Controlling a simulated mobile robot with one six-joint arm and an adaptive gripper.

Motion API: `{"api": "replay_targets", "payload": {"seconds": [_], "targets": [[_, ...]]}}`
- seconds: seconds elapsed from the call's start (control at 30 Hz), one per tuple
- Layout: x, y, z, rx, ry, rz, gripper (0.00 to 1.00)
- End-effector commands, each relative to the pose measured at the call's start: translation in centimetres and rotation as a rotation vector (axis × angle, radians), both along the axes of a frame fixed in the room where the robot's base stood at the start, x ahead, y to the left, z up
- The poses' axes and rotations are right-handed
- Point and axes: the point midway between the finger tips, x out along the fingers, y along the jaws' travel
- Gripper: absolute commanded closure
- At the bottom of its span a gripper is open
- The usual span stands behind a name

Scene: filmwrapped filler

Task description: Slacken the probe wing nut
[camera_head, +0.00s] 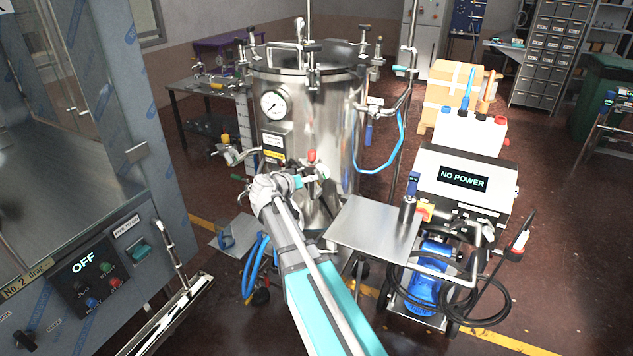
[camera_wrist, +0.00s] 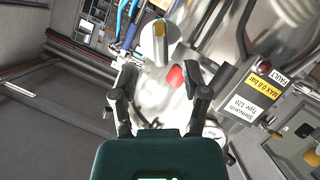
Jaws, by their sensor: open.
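The steel pressure vessel (camera_head: 335,120) stands mid-view with a round gauge (camera_head: 273,104) on its side. My gripper (camera_head: 312,180) is in front of the vessel's lower part, close to a red knob (camera_head: 311,156). In the wrist view my gripper (camera_wrist: 163,103) has its two dark fingers spread, with nothing clearly held between them. The red knob (camera_wrist: 176,76) shows just beyond the fingers, in front of blurred bright metal. I cannot pick out the probe wing nut for certain; several small clamps and fittings sit on the vessel's rim and side.
A steel shelf plate (camera_head: 370,228) lies right of my arm, beside a machine reading NO POWER (camera_head: 464,180). A cabinet panel reading OFF (camera_head: 88,270) stands at left. Blue hoses (camera_head: 254,268) hang below my wrist. A black cable (camera_head: 490,290) coils at right.

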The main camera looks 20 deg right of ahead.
Motion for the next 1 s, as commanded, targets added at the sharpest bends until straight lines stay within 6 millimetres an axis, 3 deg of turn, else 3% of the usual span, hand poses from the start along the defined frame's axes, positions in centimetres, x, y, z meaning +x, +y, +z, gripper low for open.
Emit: {"api": "replay_targets", "payload": {"seconds": [0.4,0.87,1.0], "targets": [[2.3,-4.4,-1.9,0.001,0.001,-0.001,0.41],[2.6,-5.0,-2.0,0.001,-0.001,0.002,0.41],[2.5,-5.0,-2.0,0.001,-0.001,0.002,0.64]]}}
